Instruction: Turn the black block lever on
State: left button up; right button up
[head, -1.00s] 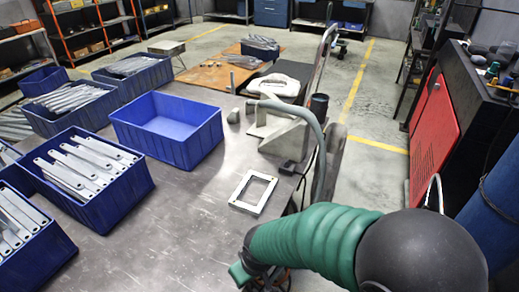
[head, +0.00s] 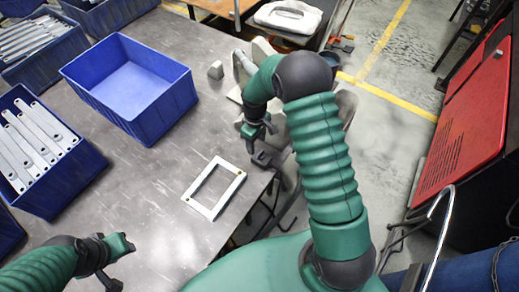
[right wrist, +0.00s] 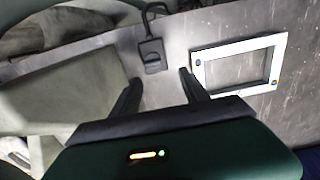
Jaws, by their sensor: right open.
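The black block lever (right wrist: 152,56) is a small dark block with a cable, lying near the edge of the metal table. In the right wrist view it sits just beyond and between my right gripper's fingertips (right wrist: 158,80), which are spread apart with nothing between them. In the head view my right gripper (head: 257,137) hangs over the table's right edge, and the block (head: 263,159) shows only partly, close below it. The lever's position is too small to tell. My left gripper (head: 117,260) is at the lower left over the table, away from the block; its jaws are unclear.
A pale rectangular frame (head: 189,198) lies flat on the table beside the block. An empty blue bin (head: 150,113) and a blue bin of metal brackets (head: 77,178) stand to the left. A red panel (head: 462,135) is at the right. The table's front middle (head: 140,205) is clear.

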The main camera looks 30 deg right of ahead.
aim_at(262, 151)
jog(key=f, duration=0.4)
jog(key=shift+s+d+f, duration=0.1)
jog(key=shift+d+f, duration=0.05)
jog(key=shift+d, duration=0.1)
jog(key=shift+s+d+f, duration=0.1)
jog(key=shift+d+f, duration=0.2)
jog(key=shift+f, duration=0.2)
jog(key=shift+s+d+f, duration=0.1)
jog(key=shift+d+f, duration=0.15)
jog(key=shift+f, duration=0.2)
jog(key=shift+d+f, duration=0.25)
jog(key=shift+w+d+f, duration=0.15)
jog(key=shift+a+r, duration=0.25)
jog(key=shift+a, duration=0.4)
jog(key=c, duration=1.1)
pick_arm(q)
jog(key=shift+s+d+r, duration=0.15)
jog(key=shift+s+d, duration=0.05)
jog(key=shift+s, duration=0.05)
pick_arm(e)
jog(key=shift+d+f, duration=0.1)
jog(key=shift+d, duration=0.25)
grip_shut()
